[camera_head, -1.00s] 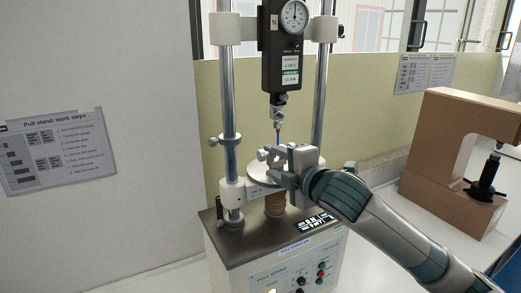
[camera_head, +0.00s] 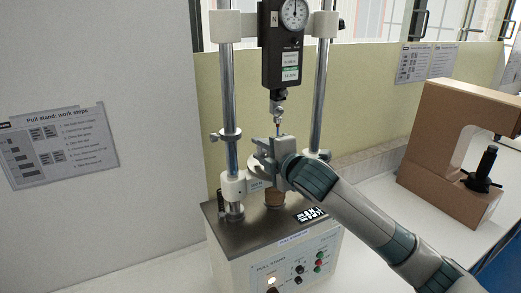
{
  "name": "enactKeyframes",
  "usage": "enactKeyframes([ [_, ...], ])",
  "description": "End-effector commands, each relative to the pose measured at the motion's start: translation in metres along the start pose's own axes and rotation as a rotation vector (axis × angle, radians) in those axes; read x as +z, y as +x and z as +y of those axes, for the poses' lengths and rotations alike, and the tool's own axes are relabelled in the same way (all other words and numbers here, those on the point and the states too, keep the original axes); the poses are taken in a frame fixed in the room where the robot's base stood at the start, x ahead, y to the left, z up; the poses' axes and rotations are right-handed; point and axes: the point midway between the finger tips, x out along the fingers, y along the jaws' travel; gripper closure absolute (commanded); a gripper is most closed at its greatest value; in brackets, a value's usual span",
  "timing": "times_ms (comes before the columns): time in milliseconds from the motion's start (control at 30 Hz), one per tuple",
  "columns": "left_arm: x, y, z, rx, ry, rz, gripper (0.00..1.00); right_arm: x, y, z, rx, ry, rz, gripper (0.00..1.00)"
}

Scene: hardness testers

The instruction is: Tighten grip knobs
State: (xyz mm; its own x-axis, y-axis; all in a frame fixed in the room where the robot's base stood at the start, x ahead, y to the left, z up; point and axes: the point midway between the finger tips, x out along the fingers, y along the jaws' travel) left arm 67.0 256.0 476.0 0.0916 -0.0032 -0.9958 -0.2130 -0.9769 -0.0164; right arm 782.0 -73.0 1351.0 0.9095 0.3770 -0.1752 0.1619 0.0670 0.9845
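The pull stand (camera_head: 262,235) has two steel posts and a dark force gauge (camera_head: 282,60) with a round dial. A small hook and thin rod (camera_head: 278,108) hang below the gauge. My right gripper (camera_head: 261,156) is at the middle of the stand, just below the rod, with its fingers pointing left. The gripper and wrist hide most of the grip there, so I cannot make out its knobs or whether the fingers touch one. A brown ribbed cylinder (camera_head: 274,197) shows below the gripper. My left gripper is not in view.
A brown C-shaped tester (camera_head: 440,165) with a black handle (camera_head: 483,172) stands on the bench at right. The stand's front panel (camera_head: 295,268) has knobs and lit buttons. A work-steps sheet (camera_head: 58,145) is on the left wall.

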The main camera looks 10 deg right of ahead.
Motion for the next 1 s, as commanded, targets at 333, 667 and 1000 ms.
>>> enactKeyframes([
  [333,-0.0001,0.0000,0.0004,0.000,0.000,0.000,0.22,0.0001,-0.0002,0.0005,-0.008,0.000,0.000,0.98],
  [667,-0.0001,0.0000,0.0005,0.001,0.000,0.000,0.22,0.0004,-0.0003,0.0026,-0.121,-0.002,-0.001,0.98],
  [1000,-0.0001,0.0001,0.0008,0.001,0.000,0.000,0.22,0.0005,0.0000,0.0021,-0.368,-0.001,-0.002,0.98],
])
